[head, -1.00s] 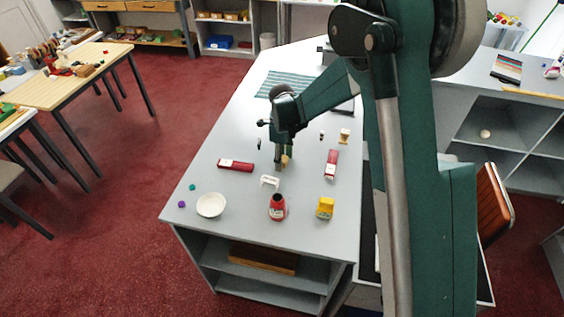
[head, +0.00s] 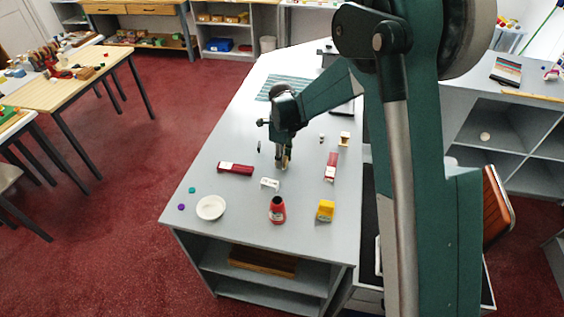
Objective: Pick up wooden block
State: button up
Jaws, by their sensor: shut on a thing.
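My gripper (head: 284,163) is over the middle of the grey counter (head: 235,139), pointing down. Its fingers are shut on a small tan wooden block (head: 286,161). The fingers hide part of the block, and I cannot tell whether it is clear of the counter. Another light wooden piece (head: 344,139) stands on the counter to the right of the gripper.
Around the gripper are a dark red box (head: 235,168), a red and white box (head: 331,167), and a small white card holder (head: 270,183). Nearer the front are a white bowl (head: 210,207), a red bottle (head: 277,209) and a yellow item (head: 325,210).

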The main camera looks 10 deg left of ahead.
jog(key=shift+r, duration=4.25)
jog(key=shift+m, duration=0.9)
jog(key=d+f+b, duration=0.1)
jog(key=d, duration=0.4)
jog(key=w+d+f+b, duration=0.1)
jog(key=d+f, duration=0.1)
jog(key=d, duration=0.4)
jog(key=w+d+f+b, duration=0.1)
jog(key=d, duration=0.5)
jog(key=shift+w+f+b, duration=0.15)
jog(key=shift+w+b, duration=0.1)
jog(key=shift+b, duration=0.15)
jog(key=s+d+f+m+b, duration=0.2)
jog(key=s+d+f+b, duration=0.1)
jog(key=d, duration=1.2)
jog(key=s+d+f+m+b, duration=0.2)
jog(key=s+d+f, duration=0.3)
jog(key=d, duration=0.9)
jog(key=s+d+f+m+b, duration=0.2)
jog(key=s+d+f+b, duration=0.2)
jog(key=d, duration=1.1)
jog(key=shift+s+d+f, duration=0.2)
jog(key=shift+s+d, duration=0.1)
jog(key=shift+s, duration=0.8)
jog(key=shift+f+b, duration=0.7)
jog(key=shift+f, duration=2.45)
